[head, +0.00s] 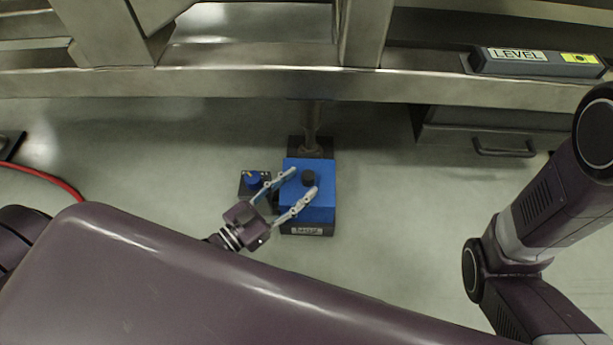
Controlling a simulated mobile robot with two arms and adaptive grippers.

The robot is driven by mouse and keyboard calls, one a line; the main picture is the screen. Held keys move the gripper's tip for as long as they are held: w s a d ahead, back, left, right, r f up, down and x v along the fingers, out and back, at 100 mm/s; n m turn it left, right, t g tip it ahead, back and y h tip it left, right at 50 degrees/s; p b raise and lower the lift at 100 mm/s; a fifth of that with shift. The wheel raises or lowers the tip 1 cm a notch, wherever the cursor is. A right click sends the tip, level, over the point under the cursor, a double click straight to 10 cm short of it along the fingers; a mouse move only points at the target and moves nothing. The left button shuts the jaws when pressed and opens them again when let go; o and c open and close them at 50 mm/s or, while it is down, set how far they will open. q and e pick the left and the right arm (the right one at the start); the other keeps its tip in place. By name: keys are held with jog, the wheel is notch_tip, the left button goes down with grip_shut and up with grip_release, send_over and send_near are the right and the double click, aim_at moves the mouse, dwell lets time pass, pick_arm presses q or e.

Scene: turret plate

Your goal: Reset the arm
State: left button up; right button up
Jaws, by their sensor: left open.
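My left gripper (302,181) is open, its two light fingers reaching over a blue box (320,205).
A smaller dark unit with a blue knob (254,179) sits just left of the blue box. A metal bench frame (220,82) crosses the back. A level (535,63) lies on it at right, above a drawer (480,140). A red cable (45,177) lies at left.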

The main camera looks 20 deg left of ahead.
pick_arm(q)
jog(key=v, duration=0.8)
